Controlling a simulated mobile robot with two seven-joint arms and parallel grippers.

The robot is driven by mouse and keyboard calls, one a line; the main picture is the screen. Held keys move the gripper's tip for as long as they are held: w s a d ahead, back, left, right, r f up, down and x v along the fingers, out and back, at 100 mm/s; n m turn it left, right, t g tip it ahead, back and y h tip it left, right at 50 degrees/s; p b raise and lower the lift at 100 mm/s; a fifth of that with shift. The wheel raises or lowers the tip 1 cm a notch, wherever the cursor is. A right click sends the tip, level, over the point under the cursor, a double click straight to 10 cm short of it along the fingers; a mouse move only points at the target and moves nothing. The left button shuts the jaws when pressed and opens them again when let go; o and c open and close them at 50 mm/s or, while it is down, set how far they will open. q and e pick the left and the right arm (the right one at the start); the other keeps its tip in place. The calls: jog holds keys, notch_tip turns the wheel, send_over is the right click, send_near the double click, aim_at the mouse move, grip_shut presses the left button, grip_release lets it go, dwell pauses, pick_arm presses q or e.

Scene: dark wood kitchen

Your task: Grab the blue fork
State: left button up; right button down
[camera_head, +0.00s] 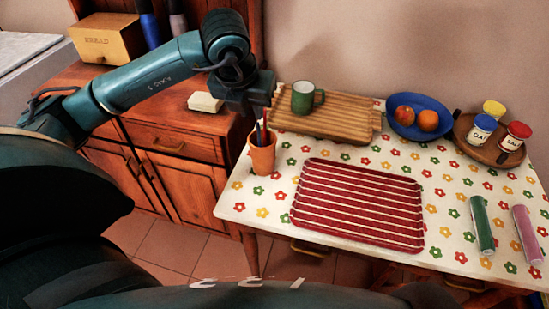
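A terracotta cup (262,155) stands at the left end of the flowered table. Thin utensil handles stick up from it, a dark bluish one (258,133) and a red one beside it. Their lower ends are hidden in the cup, so I cannot make out a fork's shape. My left gripper (264,112) points down just above the cup, close to the handle tops. It is dark and small here; I cannot tell whether its fingers are open, or touch a handle. My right gripper is not in view.
A slatted wooden board (345,122) with a green mug (303,98) is right of the cup. A red striped tray (360,204) lies in front. A blue fruit bowl (445,130), a wooden tray of jars (467,140) and two rolls stand farther right. A wooden cabinet (190,140) is left.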

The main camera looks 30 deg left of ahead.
aim_at(258, 130)
pick_arm(q)
jog(key=p+x, duration=0.1)
jog(key=x, duration=1.1)
jog(key=shift+w+a+f+p, duration=0.15)
jog(key=shift+w+f+p, duration=0.05)
jog(key=shift+f+p, duration=0.15)
jog(key=shift+c, duration=0.6)
grip_shut()
